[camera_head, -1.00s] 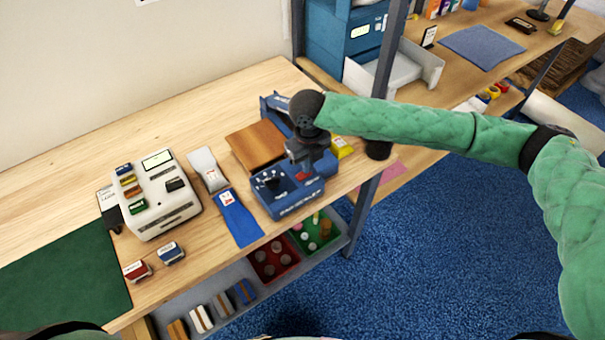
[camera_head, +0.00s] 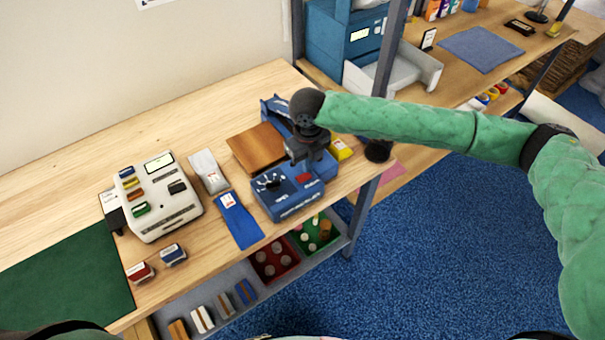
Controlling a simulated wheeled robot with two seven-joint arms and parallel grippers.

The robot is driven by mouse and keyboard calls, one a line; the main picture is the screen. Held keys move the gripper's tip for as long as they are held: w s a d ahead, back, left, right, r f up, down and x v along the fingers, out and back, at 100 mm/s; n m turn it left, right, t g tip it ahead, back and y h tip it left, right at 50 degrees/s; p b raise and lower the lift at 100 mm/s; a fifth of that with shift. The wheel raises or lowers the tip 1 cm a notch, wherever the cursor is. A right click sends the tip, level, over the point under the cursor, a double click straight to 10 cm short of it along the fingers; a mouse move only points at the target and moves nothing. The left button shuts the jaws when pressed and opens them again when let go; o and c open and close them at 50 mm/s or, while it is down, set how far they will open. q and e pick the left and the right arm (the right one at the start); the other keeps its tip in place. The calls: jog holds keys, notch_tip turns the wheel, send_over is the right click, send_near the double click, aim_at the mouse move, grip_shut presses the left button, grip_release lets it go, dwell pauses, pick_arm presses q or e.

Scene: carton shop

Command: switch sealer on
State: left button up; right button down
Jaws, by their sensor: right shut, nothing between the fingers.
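The blue sealer (camera_head: 290,204) stands near the right end of the wooden workbench. The gripper and wrist hide part of the sealer's rear. My left gripper does not show.
A brown wooden board (camera_head: 257,147) lies behind the sealer. Bins (camera_head: 272,260) sit below the bench.

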aim_at(307, 175)
notch_tip(307, 175, up, 5)
jog(key=p, duration=0.3)
jog(key=shift+f, duration=0.15)
dwell(0.5)
